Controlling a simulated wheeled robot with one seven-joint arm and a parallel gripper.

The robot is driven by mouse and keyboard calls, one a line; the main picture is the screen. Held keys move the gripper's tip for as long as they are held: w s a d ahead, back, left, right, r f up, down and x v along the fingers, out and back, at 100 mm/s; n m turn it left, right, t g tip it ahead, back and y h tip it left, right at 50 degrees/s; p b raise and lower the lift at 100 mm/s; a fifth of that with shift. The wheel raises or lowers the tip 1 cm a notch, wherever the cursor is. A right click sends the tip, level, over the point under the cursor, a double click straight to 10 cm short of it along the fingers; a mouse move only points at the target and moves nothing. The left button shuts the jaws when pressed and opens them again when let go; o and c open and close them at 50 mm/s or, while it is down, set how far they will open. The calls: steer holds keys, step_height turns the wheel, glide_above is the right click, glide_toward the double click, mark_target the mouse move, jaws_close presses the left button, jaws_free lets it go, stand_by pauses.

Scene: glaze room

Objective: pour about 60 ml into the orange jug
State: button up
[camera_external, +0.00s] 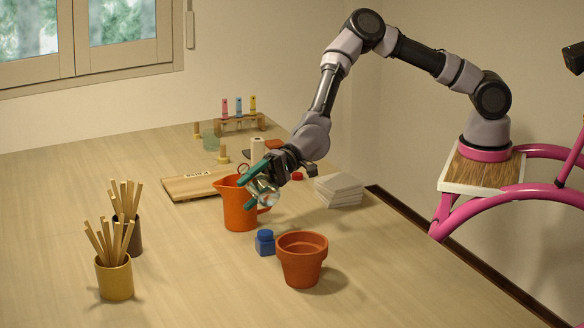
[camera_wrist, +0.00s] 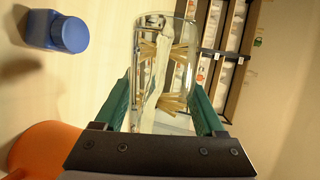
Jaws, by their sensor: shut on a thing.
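The orange jug (camera_external: 236,208) stands upright on the table in the external view, its handle to the right. My gripper (camera_external: 258,190) is above its right side, its green fingers shut on a clear glass vessel (camera_external: 265,191). The glass is tilted and close to the jug's rim; I cannot tell if they touch. In the wrist view the glass (camera_wrist: 164,45) lies between the fingers of my gripper (camera_wrist: 162,103). A pale slanted band shows in it, but I cannot tell how much liquid it holds. No stream is visible.
A blue bottle (camera_external: 265,243) and a terracotta pot (camera_external: 302,262) stand in front of the jug. Two stick-filled cups (camera_external: 115,280) (camera_external: 128,234) are at left.

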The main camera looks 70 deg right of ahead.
steer(key=shift+r+m, duration=0.3)
steer(key=shift+r, duration=0.1)
steer(key=shift+m+y, duration=0.3)
steer(key=shift+y, duration=0.1)
steer(key=shift+s+a+g, duration=0.2)
steer(key=shift+s+g, duration=0.05)
steer(key=shift+g, duration=0.05)
stand_by(0.4)
steer(key=shift+r+m, duration=0.1)
steer(key=shift+m, duration=0.3)
stand_by(1.5)
steer(key=shift+s+a+r+n, duration=0.1)
steer(key=shift+s+a+n, duration=0.1)
steer(key=shift+n, duration=0.4)
steer(key=shift+f+n+h, duration=0.3)
steer(key=shift+f+n, duration=0.05)
steer(key=shift+n, duration=0.05)
steer(key=shift+w+d+f, duration=0.2)
steer(key=shift+f, duration=0.25)
steer(key=shift+s+a+f+n+h, duration=0.15)
steer(key=shift+f+n+h, duration=0.15)
steer(key=shift+f+n, duration=0.1)
steer(key=shift+f+t, duration=0.15)
steer(key=shift+t, duration=0.25)
